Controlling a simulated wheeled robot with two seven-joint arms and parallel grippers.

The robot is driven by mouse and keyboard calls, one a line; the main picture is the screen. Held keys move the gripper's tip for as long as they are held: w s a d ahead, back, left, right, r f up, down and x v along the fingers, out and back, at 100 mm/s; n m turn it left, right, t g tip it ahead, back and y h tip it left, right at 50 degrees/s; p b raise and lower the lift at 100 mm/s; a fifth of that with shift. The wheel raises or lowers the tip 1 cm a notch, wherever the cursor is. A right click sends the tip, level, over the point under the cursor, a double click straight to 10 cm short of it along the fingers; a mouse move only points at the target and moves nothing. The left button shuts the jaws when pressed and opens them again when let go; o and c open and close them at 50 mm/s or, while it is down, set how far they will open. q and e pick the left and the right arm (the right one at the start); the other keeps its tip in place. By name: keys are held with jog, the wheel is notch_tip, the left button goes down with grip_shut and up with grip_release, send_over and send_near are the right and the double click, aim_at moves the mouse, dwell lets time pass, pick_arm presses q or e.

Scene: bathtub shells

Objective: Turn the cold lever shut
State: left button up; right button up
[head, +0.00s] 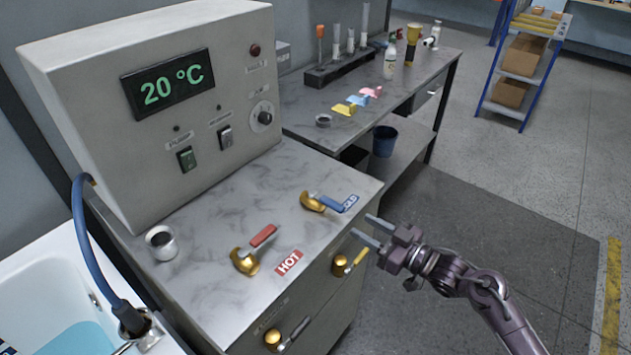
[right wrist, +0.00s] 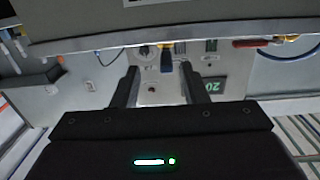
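The cold lever (head: 326,203) has a blue handle on a brass valve body, on the marbled top beside the blue COLD label (head: 350,202). Its handle points right and slightly toward the counter's edge. My right gripper (head: 360,225) is open and empty, just off that edge, with its fingers pointing at the lever. It appears apart from the handle. In the right wrist view, the blue handle (right wrist: 167,62) shows beyond and between the open fingertips (right wrist: 159,68). My left gripper is not in view.
The red hot lever (head: 264,236) sits nearer, by the HOT label (head: 289,262). Brass fittings (head: 340,264) stick out of the cabinet front below my gripper. A control box (head: 150,100) reading 20 °C stands behind. A tub (head: 45,290) is at left.

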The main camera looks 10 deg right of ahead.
aim_at(344, 210)
jog(key=shift+w+a+r+n+y, duration=0.15)
jog(key=shift+w+a+r, duration=0.15)
jog(key=shift+r, duration=0.25)
jog(key=shift+w+a+r+n+y, duration=0.15)
jog(key=shift+w+a+r, duration=0.15)
jog(key=shift+r, duration=0.25)
jog(key=x, duration=0.2)
jog(key=p+x, duration=0.1)
jog(key=shift+s+a+r, duration=0.1)
jog(key=shift+a+r, duration=0.1)
jog(key=shift+r, duration=0.05)
jog(key=x, duration=0.2)
jog(key=shift+w+a+f, duration=0.1)
jog(key=shift+w+f, duration=0.1)
jog(key=shift+w, duration=0.05)
jog(key=shift+w+a, duration=0.15)
jog(key=shift+w, duration=0.05)
jog(key=shift+a, duration=0.1)
jog(key=shift+w+f, duration=0.1)
jog(key=c, duration=0.8)
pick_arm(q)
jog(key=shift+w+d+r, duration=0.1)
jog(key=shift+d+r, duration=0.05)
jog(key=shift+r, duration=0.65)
pick_arm(e)
grip_shut()
